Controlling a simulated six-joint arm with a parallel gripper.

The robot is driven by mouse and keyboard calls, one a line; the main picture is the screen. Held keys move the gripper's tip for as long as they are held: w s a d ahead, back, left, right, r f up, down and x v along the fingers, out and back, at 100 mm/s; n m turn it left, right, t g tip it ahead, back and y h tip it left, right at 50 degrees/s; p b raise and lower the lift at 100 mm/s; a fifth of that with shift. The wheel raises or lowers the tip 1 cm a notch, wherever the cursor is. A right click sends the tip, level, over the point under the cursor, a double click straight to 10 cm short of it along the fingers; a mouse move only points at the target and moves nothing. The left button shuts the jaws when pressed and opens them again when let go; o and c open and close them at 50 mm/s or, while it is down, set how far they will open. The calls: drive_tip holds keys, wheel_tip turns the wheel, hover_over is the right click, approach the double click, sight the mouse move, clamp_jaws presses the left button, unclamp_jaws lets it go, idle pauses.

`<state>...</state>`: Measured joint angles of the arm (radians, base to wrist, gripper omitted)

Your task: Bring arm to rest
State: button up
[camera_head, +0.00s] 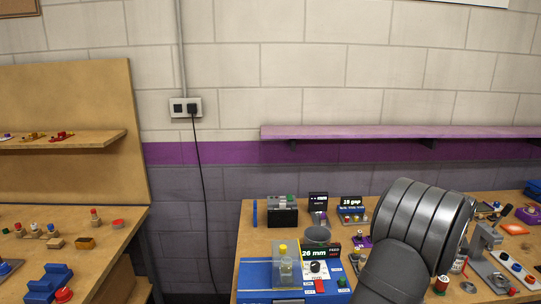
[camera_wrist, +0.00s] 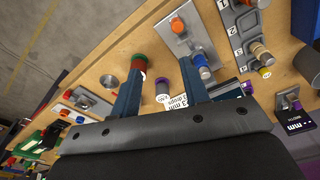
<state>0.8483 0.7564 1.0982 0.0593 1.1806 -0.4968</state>
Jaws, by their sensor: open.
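My arm (camera_head: 425,225) shows as large grey ribbed links at the right of the head view, reaching over the workbench (camera_head: 255,225). My gripper (camera_wrist: 161,66) is in the wrist view, its two dark blue fingers spread apart with nothing held between them. It is above the wooden bench top (camera_wrist: 112,58). Whether the fingers touch anything below is hard to tell. In the head view my gripper is hidden or out of frame.
A blue device with a "26 mm" display (camera_head: 312,253) stands left of my arm. A grey stand (camera_head: 485,240) is on its right. A purple shelf (camera_head: 400,132) runs along the wall behind. Another bench (camera_head: 100,235) is at left, with a gap between benches.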

drive_tip(key=a+m+g, duration=0.1)
drive_tip(key=a+m, duration=0.8)
drive_tip(key=m, duration=0.6)
drive_tip(key=shift+s+f+m+g+h, duration=0.3)
drive_tip(key=shift+f+m+h, duration=0.1)
idle(0.3)
